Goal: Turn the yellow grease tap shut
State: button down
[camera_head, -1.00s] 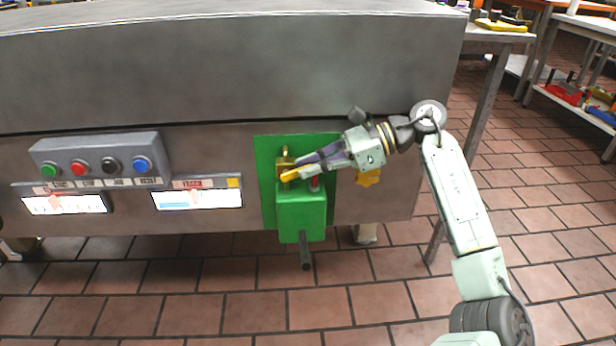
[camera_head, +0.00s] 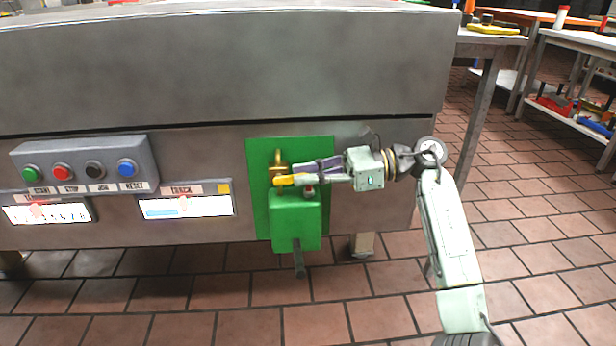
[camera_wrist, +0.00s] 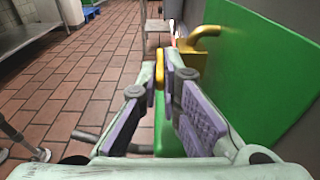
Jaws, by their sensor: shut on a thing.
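The yellow grease tap handle (camera_head: 286,181) is a short bar on a brass-coloured fitting (camera_head: 279,167), in front of the green plate and above the green box. My gripper (camera_head: 297,179) reaches in from the right, nearly level, and is shut on the handle. In the wrist view, a yellow strip of the handle (camera_wrist: 159,75) shows between the tips of my gripper (camera_wrist: 169,68). The bent brass pipe (camera_wrist: 213,32) stands just beyond. The fingers cover part of the handle, so its exact angle is hard to judge.
The green plate (camera_head: 260,205) and green box (camera_head: 296,222) sit close under and beside my fingers. A red-topped part (camera_head: 309,191) is just below them. A button panel (camera_head: 85,165) is on the machine at left.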

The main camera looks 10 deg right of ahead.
jog(key=c, duration=1.8)
grip_release()
jog(key=d, duration=0.4)
jog(key=d+r, duration=0.1)
jog(key=d, duration=0.7)
jog(key=shift+r, duration=0.2)
jog(key=shift+o, duration=0.2)
